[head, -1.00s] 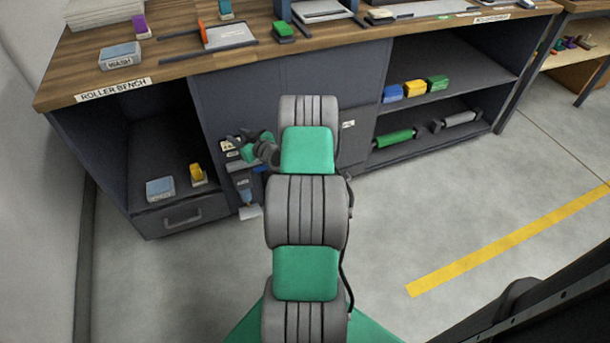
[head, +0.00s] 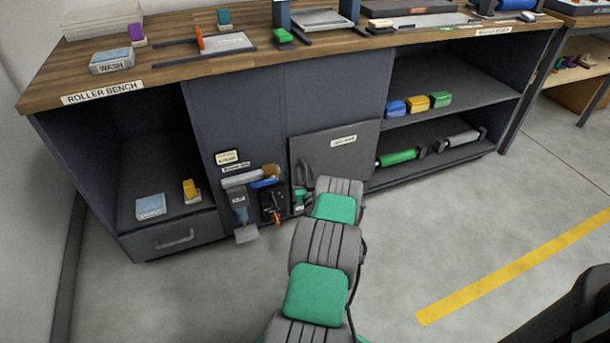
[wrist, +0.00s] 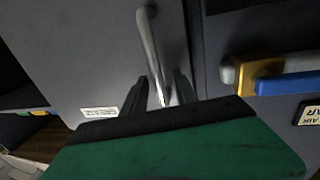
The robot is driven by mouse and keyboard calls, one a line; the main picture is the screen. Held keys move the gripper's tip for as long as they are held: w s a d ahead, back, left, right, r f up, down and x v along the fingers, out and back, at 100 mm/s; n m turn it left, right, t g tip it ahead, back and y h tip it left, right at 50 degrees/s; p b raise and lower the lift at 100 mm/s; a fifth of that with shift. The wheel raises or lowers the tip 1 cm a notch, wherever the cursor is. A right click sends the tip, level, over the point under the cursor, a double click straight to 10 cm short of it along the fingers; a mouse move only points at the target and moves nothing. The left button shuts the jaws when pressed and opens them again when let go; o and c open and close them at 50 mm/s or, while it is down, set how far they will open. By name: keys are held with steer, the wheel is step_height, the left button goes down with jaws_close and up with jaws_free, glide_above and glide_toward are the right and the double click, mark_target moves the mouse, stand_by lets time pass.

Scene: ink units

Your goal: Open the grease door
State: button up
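The grease door (head: 350,165) is a grey panel low in the middle of the bench front, with a small white label that is too small to read. It looks shut. In the wrist view the door (wrist: 85,55) fills the upper left, and its metal bar handle (wrist: 150,45) runs down toward my fingers. My gripper (wrist: 160,92) is open, with one dark finger on each side of the handle's near end. I cannot tell whether either finger touches it. In the head view my gripper (head: 300,198) is at the door's left edge, partly hidden by my arm.
Left of the door, a scraper (head: 240,205) and other tools hang on the bench front. A blue and brass tool (wrist: 265,75) is close beside my gripper in the wrist view. Open shelves with rollers (head: 398,157) are on the right. The floor (head: 440,235) in front is clear.

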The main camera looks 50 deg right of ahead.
steer(key=shift+c, duration=0.3)
jaws_close()
stand_by(1.1)
